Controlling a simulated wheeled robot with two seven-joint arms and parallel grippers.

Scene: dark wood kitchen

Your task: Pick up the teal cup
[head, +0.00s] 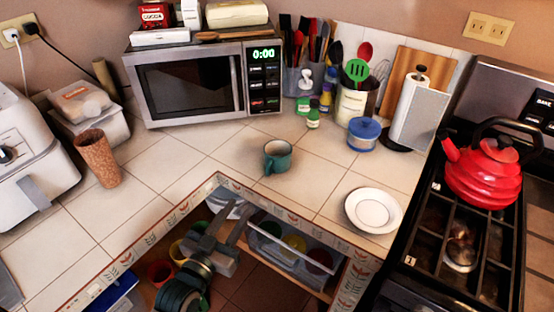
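The teal cup (277,157) stands upright on the tiled counter, in front of the microwave and near the inner corner of the counter edge. Its handle is turned toward the front left. My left gripper (228,218) is below and left of the cup in the head view, by the counter's front edge and apart from the cup. Its two fingers are spread with nothing between them. My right gripper is not in view.
A white plate (373,210) lies right of the cup. A brown tumbler (97,158) stands at left, the microwave (190,84) behind, and a red kettle (482,172) on the stove. Counter around the cup is clear.

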